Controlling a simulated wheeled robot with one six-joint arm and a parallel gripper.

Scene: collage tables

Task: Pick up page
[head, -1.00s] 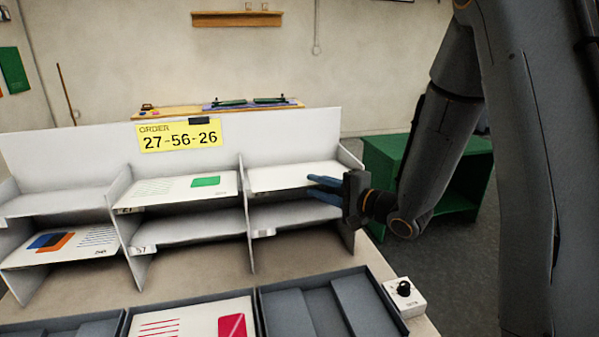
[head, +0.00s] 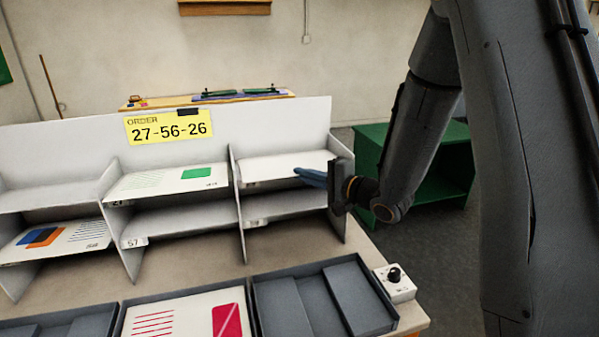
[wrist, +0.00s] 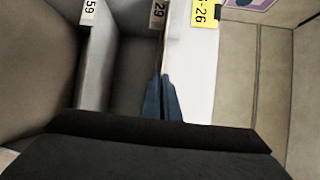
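A white page (head: 280,162) lies in the upper right slot of the white sorting rack (head: 75,150). My gripper (head: 303,175) is at the right front edge of that slot. Its blue fingers are drawn together at the page's front edge, so the page appears to be pinched between them. In the wrist view the fingers (wrist: 164,82) nearly meet along the line between the white surface and the dark slot labelled 29. The page's far part is not clearly seen. Another page with a green patch (head: 196,172) lies in the upper middle slot.
A yellow order card (head: 168,128) reads 27-56-26. A page with blue and orange shapes (head: 50,240) is in the lower left slot. Dark trays (head: 325,300) stand in front; the middle one holds a page with a red patch (head: 227,320). A knob box (head: 397,285) sits at right.

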